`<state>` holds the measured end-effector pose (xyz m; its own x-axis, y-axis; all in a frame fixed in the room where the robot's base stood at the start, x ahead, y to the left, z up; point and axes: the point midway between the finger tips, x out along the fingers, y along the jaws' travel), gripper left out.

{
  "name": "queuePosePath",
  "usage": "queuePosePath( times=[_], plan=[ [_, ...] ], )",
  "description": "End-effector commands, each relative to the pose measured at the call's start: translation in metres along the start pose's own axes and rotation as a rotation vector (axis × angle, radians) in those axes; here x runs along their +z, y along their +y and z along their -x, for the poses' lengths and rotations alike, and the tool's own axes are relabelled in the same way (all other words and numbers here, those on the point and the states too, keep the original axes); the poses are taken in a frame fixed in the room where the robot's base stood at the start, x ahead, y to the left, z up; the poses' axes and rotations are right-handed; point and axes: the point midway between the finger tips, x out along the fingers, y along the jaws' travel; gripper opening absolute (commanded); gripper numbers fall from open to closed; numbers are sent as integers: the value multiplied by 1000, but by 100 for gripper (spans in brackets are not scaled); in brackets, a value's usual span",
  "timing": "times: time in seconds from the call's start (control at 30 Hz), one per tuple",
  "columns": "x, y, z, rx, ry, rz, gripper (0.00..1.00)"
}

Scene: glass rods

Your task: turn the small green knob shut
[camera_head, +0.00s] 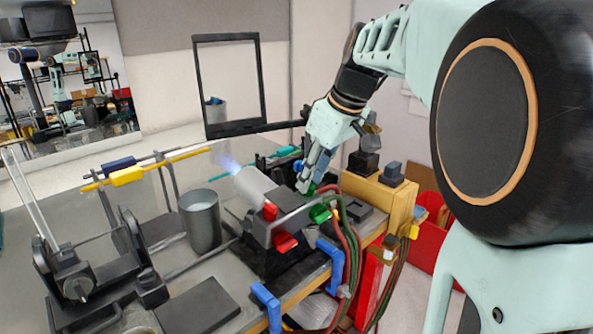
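A burner (262,190) with a grey barrel sits on a dark stand at the bench's front edge. A pale blue-violet flame (228,161) shows at its upper left end. A larger green knob (320,213) is on the burner's right side, near the hoses. I cannot tell for sure which is the small knob. My gripper (304,186) points down behind the burner's right end, close to both green parts. Its fingertips are small and overlap the burner, so contact and opening are unclear.
Red knobs (285,243) and blue brackets (267,304) stand at the front. Red and green hoses (352,240) hang right of the burner. A grey metal cup (201,221) stands left of it. A wooden block (378,195) is right, and a black frame (227,86) stands behind.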

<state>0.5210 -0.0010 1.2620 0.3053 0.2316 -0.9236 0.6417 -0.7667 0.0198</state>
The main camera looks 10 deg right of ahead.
Motion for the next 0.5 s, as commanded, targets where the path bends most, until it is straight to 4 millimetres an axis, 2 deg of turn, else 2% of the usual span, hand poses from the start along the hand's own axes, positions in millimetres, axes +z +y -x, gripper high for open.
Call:
queuePosePath(
  times=[0.17, 0.4, 0.5],
  plan=[
    [0, 0, 0, 0, 0, 0, 25],
    [0, 0, 0, 0, 0, -1, 0],
    [0, 0, 0, 0, 0, -1, 0]
  ],
)
